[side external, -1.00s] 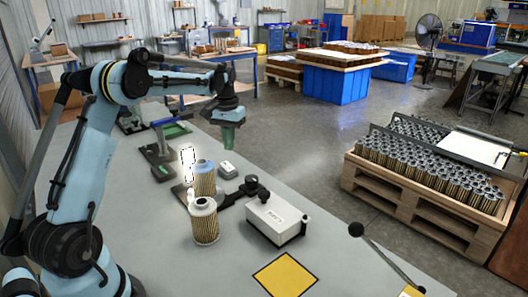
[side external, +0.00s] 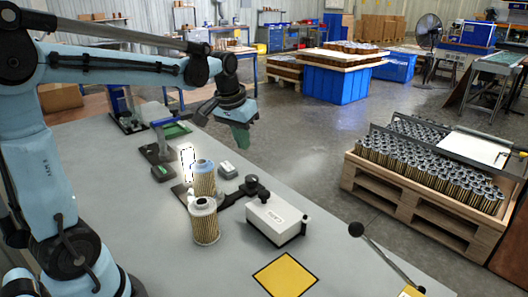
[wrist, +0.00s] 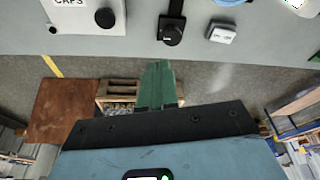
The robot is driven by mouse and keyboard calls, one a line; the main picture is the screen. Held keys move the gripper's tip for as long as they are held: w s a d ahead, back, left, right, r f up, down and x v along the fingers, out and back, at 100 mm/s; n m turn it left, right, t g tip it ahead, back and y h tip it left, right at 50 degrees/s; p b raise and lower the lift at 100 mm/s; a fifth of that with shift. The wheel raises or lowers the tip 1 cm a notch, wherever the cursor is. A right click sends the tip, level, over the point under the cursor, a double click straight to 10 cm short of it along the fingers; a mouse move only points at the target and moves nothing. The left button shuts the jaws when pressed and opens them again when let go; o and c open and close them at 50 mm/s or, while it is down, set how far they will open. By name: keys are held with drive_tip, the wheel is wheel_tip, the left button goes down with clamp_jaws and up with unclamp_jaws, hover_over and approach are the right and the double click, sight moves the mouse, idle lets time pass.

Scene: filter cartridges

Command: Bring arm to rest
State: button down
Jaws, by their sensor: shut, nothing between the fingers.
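Two filter cartridges stand upright on the table: one with a blue top (side external: 203,178) and, nearer the camera, one with a pale top (side external: 205,224). My gripper is above and beyond both, to the right, and touches neither.
A white box (side external: 276,220) and a yellow square (side external: 285,276) lie on the grey table (side external: 150,225). A dark clamp-like fixture (side external: 252,185) stands beside the cartridges. A wooden pallet (side external: 410,205) with many cartridges stands on the floor at right. The air around my gripper looks clear.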

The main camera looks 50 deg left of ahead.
drive_tip(key=s+d+f+m+t, duration=0.3)
drive_tip(key=s+d+t, duration=0.1)
drive_tip(key=s+d, duration=0.7)
drive_tip(key=shift+d+f+h, duration=0.25)
drive_tip(key=shift+f+h, duration=0.05)
drive_tip(key=shift+h, duration=0.1)
